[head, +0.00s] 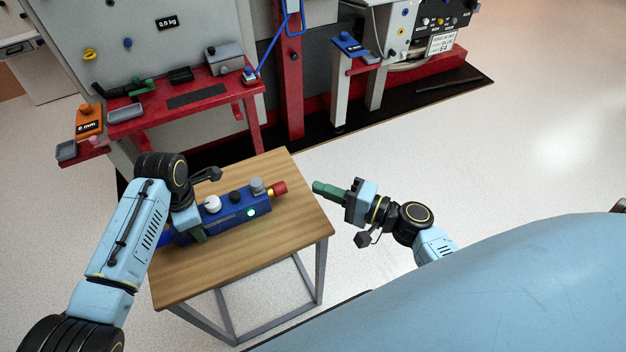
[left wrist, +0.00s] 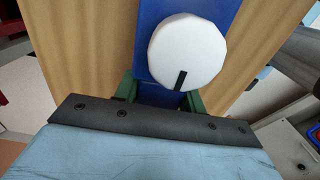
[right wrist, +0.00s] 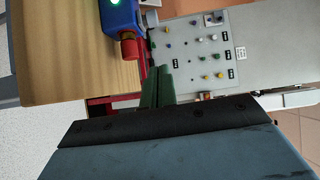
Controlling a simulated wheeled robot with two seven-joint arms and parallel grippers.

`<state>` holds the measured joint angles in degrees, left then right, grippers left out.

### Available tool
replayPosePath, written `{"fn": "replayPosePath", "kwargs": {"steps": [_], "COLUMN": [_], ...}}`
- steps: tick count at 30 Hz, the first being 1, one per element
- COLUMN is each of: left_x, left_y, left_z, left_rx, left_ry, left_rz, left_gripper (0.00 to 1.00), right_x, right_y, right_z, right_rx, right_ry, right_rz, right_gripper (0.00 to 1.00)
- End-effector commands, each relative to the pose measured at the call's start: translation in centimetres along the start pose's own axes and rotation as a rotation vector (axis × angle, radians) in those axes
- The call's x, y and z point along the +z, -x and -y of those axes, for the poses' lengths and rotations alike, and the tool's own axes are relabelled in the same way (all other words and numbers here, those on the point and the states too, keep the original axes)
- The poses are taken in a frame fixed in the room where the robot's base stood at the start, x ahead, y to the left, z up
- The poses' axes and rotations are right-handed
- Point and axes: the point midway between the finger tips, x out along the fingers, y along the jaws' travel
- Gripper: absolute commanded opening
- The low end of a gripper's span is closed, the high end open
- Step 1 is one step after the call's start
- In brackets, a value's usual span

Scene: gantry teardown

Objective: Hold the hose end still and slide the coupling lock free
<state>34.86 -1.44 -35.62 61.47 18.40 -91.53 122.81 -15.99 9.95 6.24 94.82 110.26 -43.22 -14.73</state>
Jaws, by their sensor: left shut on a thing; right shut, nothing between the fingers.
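A long blue body (head: 238,209) lies on the wooden table, with a white round dial (head: 212,203), a black knob (head: 234,196), a grey cap (head: 257,186) and a lit green lamp (head: 252,212). A red end piece (head: 279,188) with a yellow band sticks out at its right end; it also shows in the right wrist view (right wrist: 130,47). I cannot tell which part is the coupling lock. My left gripper (head: 199,233) is shut across the blue body by the white dial (left wrist: 187,52). My right gripper (head: 318,187) is shut and empty, right of the red piece and apart from it.
The small wooden table (head: 265,252) has bare top in front of the blue body. Behind it stands a red shelf (head: 190,96) with trays and a grey box (head: 223,58). A red post (head: 291,90) and a control panel stand further back.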

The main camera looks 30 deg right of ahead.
Motion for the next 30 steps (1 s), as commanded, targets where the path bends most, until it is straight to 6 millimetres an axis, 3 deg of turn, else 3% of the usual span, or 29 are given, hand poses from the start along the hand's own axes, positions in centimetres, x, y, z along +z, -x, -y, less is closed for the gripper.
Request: {"fn": "replayPosePath", "kwargs": {"steps": [10,12,19,30], "left_x": [0.0,0.0,0.0,0.0], "left_y": [-0.1,-0.1,-0.1,-0.1], "left_z": [0.1,0.1,0.1,0.1], "left_rx": [-0.003,-0.003,-0.003,-0.003], "left_ry": [-0.001,-0.001,-0.001,0.0], "left_rz": [0.0,0.0,0.0,0.0], "left_gripper": [0.11,0.11,0.11,0.11], "right_x": [0.0,1.0,2.6,2.8], "right_y": [-7.6,-8.3,-9.9,-10.1], "right_z": [0.1,0.0,0.0,0.0], "right_rx": [-0.002,0.0,0.0,0.001], "right_ry": [0.001,-0.002,-0.001,0.0], "right_rz": [0.0,0.001,0.0,-0.001], "right_gripper": [0.0,0.0,0.0,0.0]}}
